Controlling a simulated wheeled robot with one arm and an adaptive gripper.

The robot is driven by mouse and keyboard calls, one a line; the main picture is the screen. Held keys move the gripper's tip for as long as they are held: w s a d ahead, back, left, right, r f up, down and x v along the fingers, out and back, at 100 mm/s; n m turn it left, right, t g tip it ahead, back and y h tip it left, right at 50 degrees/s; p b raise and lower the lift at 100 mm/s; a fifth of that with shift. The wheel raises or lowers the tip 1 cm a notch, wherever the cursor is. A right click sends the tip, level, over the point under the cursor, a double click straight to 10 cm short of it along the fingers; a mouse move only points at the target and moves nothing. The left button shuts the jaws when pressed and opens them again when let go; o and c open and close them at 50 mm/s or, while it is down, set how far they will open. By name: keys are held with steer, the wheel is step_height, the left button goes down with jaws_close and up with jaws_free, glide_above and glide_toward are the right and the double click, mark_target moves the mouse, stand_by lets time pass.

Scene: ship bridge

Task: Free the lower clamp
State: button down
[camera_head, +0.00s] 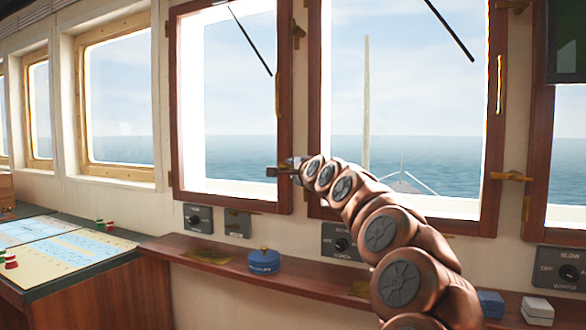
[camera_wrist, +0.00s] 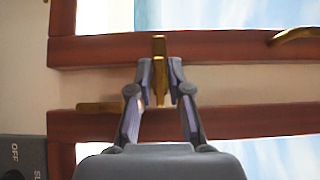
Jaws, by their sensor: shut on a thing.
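The lower clamp is a brass piece in the gap between two red-brown window frames. In the wrist view the clamp (camera_wrist: 159,72) stands between my fingertips, its upper end overlapping one frame. My gripper (camera_wrist: 158,75) is shut on it. A brass bar (camera_wrist: 98,107) lies beside the left finger, along the other frame; whether it belongs to the clamp I cannot tell. In the head view my gripper (camera_head: 291,168) is at the gap between the left and middle windows, and my wrist hides most of the clamp. The upper clamp (camera_head: 298,34) shows higher in the same gap.
The left window (camera_head: 230,205) has a brass handle (camera_head: 277,95). A chart table (camera_head: 60,245) stands at left. Another clamp (camera_head: 512,176) is at right. Wiper switch boxes (camera_head: 198,218) line the wall.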

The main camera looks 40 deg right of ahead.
steer(key=n+g+p, duration=0.1)
steer(key=p, duration=0.1)
steer(key=n+g+p, duration=0.1)
steer(key=shift+d+r+p, duration=0.1)
steer(key=shift+r+p, duration=0.2)
steer(key=shift+p, duration=0.1)
steer(key=n+g+p, duration=0.2)
steer(key=g+p, duration=0.1)
steer(key=shift+n+g, duration=0.3)
steer(key=shift+g, duration=0.1)
steer(key=shift+f+n+g+p, duration=0.1)
steer(key=shift+n+g+p, duration=0.4)
steer(key=shift+p, duration=0.45)
steer(key=n+g+h+p, duration=0.1)
steer(key=g+p, duration=0.2)
steer(key=p, duration=0.1)
steer(key=shift+n+h, duration=0.4)
steer(key=shift+n+g+h+p, duration=0.4)
steer(key=shift+g+p, duration=0.5)
steer(key=shift+p, duration=0.3)
steer(key=shift+f+n+g+h+p, duration=0.15)
steer(key=shift+n+g+h+p, duration=0.15)
steer(key=shift+g+p, duration=0.35)
steer(key=shift+f, duration=0.1)
